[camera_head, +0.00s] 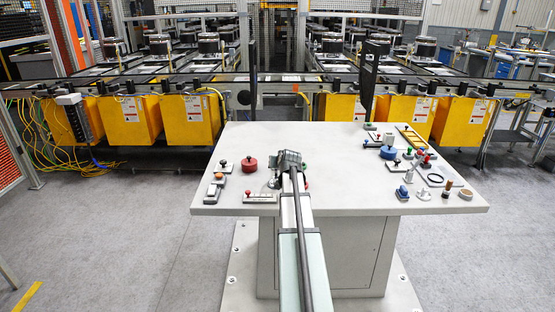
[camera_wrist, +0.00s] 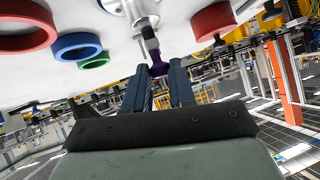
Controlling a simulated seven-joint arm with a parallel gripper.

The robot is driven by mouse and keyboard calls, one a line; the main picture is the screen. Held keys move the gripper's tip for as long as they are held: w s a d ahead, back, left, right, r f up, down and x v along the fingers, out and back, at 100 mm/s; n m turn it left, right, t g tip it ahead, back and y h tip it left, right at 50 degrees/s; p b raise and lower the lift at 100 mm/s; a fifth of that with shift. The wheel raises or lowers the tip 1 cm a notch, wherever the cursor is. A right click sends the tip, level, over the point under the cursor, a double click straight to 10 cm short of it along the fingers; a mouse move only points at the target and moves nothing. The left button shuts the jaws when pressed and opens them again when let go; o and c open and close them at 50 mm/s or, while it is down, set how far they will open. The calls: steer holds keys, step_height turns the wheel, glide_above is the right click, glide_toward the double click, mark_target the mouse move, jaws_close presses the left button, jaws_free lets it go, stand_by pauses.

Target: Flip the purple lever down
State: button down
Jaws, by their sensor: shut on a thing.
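The purple lever (camera_wrist: 158,69) shows in the wrist view between the tips of my gripper's two blue fingers (camera_wrist: 161,76). It hangs at the end of a metal shaft from a round silver mount (camera_wrist: 135,8) on the pale table surface, which fills the top of this tilted view. The fingers are closed on the purple tip. In the head view my gripper (camera_head: 289,158) is over the middle of the table, and the arm and gripper hide the lever there.
In the wrist view a red ring (camera_wrist: 48,36), a blue ring (camera_wrist: 62,47) and a green ring (camera_wrist: 84,64) are left of the lever; a red round part (camera_wrist: 208,24) is right. In the head view, a red knob (camera_head: 249,163) is left of my gripper. Several small parts crowd the table's right side.

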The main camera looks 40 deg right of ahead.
steer(key=shift+s+a+f+t+h, duration=0.1)
steer(key=shift+a+f+t+h, duration=0.05)
steer(key=shift+f+t+h, duration=0.15)
steer(key=shift+s+a+f+t+h, duration=0.1)
steer(key=shift+f+t+h, duration=0.1)
steer(key=shift+f+t, duration=0.15)
steer(key=c, duration=1)
jaws_free()
steer(key=shift+f, duration=0.1)
steer(key=shift+o, duration=0.2)
steer(key=shift+s, duration=0.1)
steer(key=v, duration=1.3)
steer(key=shift+s+a+r, duration=0.2)
steer(key=shift+w, duration=0.15)
